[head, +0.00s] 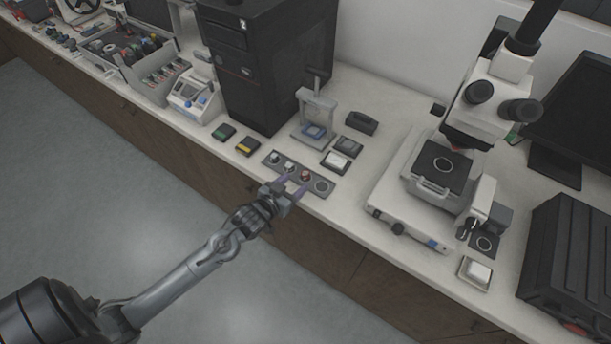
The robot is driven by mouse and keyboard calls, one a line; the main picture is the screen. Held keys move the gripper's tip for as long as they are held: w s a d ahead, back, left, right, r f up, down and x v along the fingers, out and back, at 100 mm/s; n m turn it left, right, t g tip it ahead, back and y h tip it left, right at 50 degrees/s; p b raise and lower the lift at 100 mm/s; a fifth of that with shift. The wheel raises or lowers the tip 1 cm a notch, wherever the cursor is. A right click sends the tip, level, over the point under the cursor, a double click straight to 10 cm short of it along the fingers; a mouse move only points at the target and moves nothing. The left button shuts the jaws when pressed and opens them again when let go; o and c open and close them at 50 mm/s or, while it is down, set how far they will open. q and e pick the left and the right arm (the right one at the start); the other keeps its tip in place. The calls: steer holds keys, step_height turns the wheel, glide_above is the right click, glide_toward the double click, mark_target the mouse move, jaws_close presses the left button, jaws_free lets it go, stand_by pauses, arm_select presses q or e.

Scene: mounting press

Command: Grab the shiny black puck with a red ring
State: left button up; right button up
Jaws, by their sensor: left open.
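A small round puck (305,175) with a reddish top sits in a dark strip-shaped holder (328,193) near the front edge of the bench. It is too small to tell its ring or shine clearly. Pale pucks sit in the holder to its left, and an empty-looking round place lies to its right. My left gripper (292,185) is open, with its fingers pointing at the holder just in front of the reddish puck. I see nothing between the fingers. Whether they touch the holder cannot be told. My right gripper is not in view.
A small press (316,112) stands behind the holder. White and grey pads (337,161) lie to its right, green and yellow ones (246,146) to its left. A black computer tower (265,65) stands behind. A microscope (440,170) stands right; bench between is clear.

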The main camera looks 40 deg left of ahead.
mark_target(305, 173)
arm_select(q)
steer(key=shift+b+x, duration=0.5)
steer(key=shift+x, duration=2.5)
steer(key=shift+a, duration=0.15)
steer(key=c, duration=1.1)
